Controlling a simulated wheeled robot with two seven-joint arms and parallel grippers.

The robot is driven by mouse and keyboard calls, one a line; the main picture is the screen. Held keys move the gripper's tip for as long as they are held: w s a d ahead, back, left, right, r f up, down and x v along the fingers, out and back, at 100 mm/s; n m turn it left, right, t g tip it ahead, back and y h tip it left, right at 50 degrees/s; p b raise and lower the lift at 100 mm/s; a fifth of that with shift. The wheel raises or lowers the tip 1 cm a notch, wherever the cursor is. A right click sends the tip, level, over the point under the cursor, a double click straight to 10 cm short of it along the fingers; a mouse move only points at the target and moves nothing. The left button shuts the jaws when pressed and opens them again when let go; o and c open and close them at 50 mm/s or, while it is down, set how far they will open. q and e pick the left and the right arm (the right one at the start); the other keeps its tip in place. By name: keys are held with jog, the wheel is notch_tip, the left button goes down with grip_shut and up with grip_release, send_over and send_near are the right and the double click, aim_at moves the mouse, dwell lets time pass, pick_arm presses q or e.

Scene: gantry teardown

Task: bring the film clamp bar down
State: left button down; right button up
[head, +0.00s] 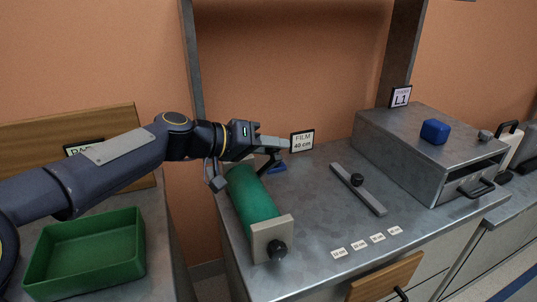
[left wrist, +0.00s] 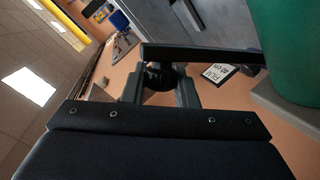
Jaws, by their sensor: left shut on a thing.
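My left gripper (head: 274,148) is behind the upper end of the green film roll (head: 251,194), above the table. In the left wrist view, my left gripper (left wrist: 160,82) has its fingers closed around a round dark knob. A dark bar, apparently the film clamp bar (left wrist: 208,56), runs across the fingertips towards the green roll (left wrist: 292,45). In the head view, a dark piece slants down below the fingers, beside a small blue part (head: 277,168). The fingers partly hide the bar, so its full length and mounting cannot be seen. My right gripper is not in view.
A grey bar with a black knob (head: 372,199) lies on the metal table (head: 318,218). A metal box (head: 405,145) with a blue block (head: 435,131) stands at right. A film sign (head: 302,141) is just beyond my left gripper. A green tray (head: 90,252) is at left.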

pick_arm(q)
jog(key=shift+s+f, duration=0.2)
jog(key=shift+s, duration=0.05)
jog(key=c, duration=1.2)
grip_release()
jog(key=shift+o, duration=0.2)
jog(key=v, duration=0.7)
jog(key=shift+s+a+r, duration=0.15)
jog(key=shift+s+a, duration=0.05)
jog(key=shift+a, duration=0.05)
